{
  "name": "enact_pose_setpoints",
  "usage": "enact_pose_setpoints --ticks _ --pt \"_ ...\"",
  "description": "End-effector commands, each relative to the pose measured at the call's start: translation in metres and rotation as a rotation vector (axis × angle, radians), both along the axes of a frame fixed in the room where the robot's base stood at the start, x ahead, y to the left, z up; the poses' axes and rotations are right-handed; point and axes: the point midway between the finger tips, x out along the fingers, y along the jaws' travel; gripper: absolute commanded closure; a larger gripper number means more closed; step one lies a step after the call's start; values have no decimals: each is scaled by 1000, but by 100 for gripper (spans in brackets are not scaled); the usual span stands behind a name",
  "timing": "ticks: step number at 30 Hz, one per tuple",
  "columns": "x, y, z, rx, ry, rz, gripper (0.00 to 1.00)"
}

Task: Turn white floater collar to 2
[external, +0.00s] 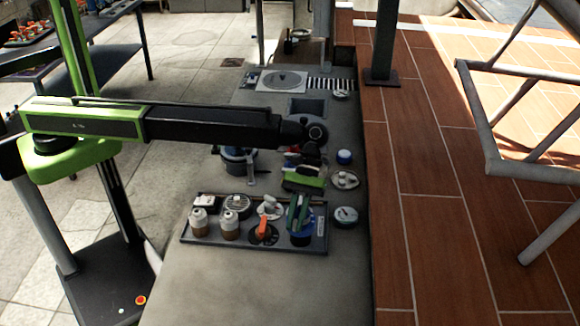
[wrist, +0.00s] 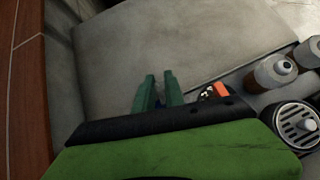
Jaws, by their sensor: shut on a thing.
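My gripper (external: 300,222) reaches straight down over the right end of a dark tray (external: 190,242). Its two green fingers are close together around the top of a round blue thing (external: 302,239), which seems to be the floater. In the wrist view my gripper (wrist: 159,78) has its fingers side by side, with only a sliver of blue between them. The floater collar is mostly hidden by the fingers, and I cannot make out its white part, its marks or its setting.
The tray also holds an orange-handled valve (external: 263,229), a white-handled valve (external: 270,207), a round grille (external: 237,204) and two white-topped brown bottles (external: 198,223) (external: 229,226). A round gauge (external: 346,214) lies right of the tray. The grey surface in front is clear.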

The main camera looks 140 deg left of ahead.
Motion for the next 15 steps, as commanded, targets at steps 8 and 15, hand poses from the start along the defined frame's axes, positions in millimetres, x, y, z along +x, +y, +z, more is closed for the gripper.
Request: enact_pose_setpoints --ticks 8,15 --pt "-4 -2 0 1 0 -91 100" --pt "-5 -3 0 1 1 -109 100"
